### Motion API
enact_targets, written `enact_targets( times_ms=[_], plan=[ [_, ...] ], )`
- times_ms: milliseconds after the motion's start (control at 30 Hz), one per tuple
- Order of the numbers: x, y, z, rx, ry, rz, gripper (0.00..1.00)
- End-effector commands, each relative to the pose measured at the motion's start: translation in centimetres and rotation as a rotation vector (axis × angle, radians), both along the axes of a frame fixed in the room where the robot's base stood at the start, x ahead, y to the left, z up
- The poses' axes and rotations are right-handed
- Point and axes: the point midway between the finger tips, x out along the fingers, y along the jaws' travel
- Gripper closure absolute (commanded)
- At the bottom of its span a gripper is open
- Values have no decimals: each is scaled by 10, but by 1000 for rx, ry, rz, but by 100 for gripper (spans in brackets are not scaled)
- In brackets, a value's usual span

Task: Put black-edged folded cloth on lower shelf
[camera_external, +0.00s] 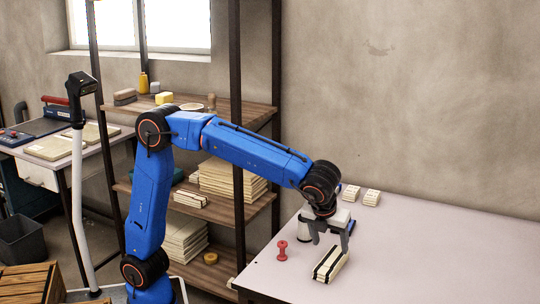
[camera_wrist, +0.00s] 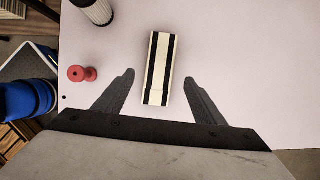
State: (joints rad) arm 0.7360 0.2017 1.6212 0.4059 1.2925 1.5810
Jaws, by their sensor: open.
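The black-edged folded cloth (camera_external: 331,264) lies on the pale table, a cream strip with black bands along its long sides. In the wrist view the cloth (camera_wrist: 159,68) lies just ahead of and between my fingertips. My gripper (camera_external: 333,236) is open and empty, pointing down above the table near the cloth; its two fingers (camera_wrist: 160,77) are spread wider than the cloth. The shelf unit has a middle board (camera_external: 262,205) with stacked cloths and a lower board (camera_external: 222,274) with another stack. A similar dark-edged cloth (camera_external: 190,198) lies on the middle board.
A red spool (camera_external: 282,250) stands left of the cloth, also in the wrist view (camera_wrist: 82,73). A pale cylinder (camera_wrist: 95,10) stands near it. Small cloth bundles (camera_external: 371,197) lie at the table's back. A dark shelf post (camera_external: 238,150) stands at the shelf's front. The table's right side is clear.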

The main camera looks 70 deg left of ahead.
Motion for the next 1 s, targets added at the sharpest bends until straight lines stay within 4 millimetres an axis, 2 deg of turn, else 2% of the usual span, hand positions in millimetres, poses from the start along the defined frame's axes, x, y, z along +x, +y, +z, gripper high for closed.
enact_targets(
  times_ms=[200, 400, 600, 767, 867, 967, 1000],
  plan=[
    [-12, -12, 40, -1, -2, -1, 36],
    [-20, -18, 67, 1, -1, 0, 36],
    [-24, -21, 78, 1, 1, 0, 36],
    [-25, -20, 80, 0, 0, 4, 36],
    [-26, -7, 82, -18, -6, 40, 36],
    [-31, 22, 84, -61, -23, 132, 36],
    [-34, 38, 85, -84, -32, 184, 36]
  ],
)
